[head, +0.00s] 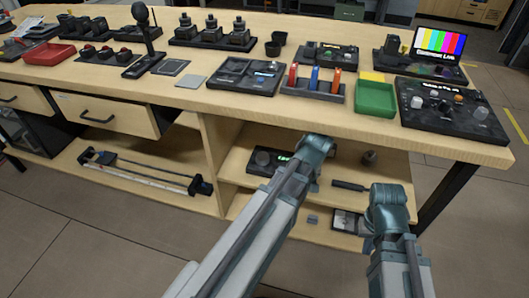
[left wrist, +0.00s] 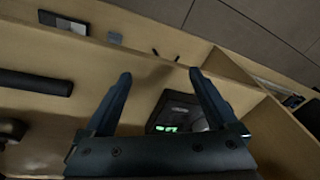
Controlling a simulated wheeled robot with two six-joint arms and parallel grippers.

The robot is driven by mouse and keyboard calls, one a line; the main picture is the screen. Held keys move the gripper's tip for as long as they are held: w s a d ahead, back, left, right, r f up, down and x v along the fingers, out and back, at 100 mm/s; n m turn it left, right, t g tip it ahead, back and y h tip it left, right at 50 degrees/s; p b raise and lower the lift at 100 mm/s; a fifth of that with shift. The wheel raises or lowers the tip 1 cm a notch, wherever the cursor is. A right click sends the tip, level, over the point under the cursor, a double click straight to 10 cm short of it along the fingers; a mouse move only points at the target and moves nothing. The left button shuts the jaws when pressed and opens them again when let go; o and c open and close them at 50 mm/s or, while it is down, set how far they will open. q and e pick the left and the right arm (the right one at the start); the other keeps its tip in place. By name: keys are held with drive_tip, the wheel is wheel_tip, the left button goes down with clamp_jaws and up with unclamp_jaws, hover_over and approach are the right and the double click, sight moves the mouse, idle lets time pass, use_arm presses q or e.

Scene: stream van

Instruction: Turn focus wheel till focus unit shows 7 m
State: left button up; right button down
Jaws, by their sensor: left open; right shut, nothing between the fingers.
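The focus unit (head: 278,168) is a dark box on the upper shelf under the desk. It has a round dark focus wheel (head: 262,157) at its left and a small display with green digits. In the left wrist view the focus unit (left wrist: 176,104) shows between the fingers, tilted, its digits too small to read surely. My right gripper (head: 370,240) is shut and empty, low in front of the shelves.
A black cylinder (head: 350,186) and a small dark round object (head: 369,158) are on the shelf right of the unit. A grey block (head: 313,219) and a small device (head: 346,224) lie lower. The desk edge overhangs. A wooden divider (head: 219,150) stands left of the unit.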

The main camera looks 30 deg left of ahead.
sight(263, 156)
use_arm(q)
drive_tip(key=w+a+n, duration=0.1)
drive_tip(key=n, duration=0.1)
drive_tip(key=w+a+r+n+y, duration=0.1)
drive_tip(key=w+n, duration=0.1)
drive_tip(key=n, duration=0.1)
drive_tip(key=shift+a, duration=0.3)
drive_tip(key=n, duration=0.1)
drive_tip(key=w+n+y, duration=0.1)
drive_tip(key=a+n, duration=0.1)
drive_tip(key=shift+w+a+r, duration=0.1)
drive_tip(key=shift+w+r, duration=0.15)
drive_tip(key=a, duration=0.4)
drive_tip(key=w+a, duration=0.1)
drive_tip(key=a, duration=0.3)
drive_tip(key=w+a, duration=0.1)
drive_tip(key=a, duration=0.3)
drive_tip(key=shift+a+f+b, duration=0.1)
drive_tip(key=shift+f+b, duration=0.2)
drive_tip(key=shift+f, duration=0.05)
drive_tip(key=shift+a+f, duration=0.1)
drive_tip(key=shift+f, duration=0.1)
drive_tip(key=c, duration=1.4)
drive_tip(key=shift+o, duration=0.2)
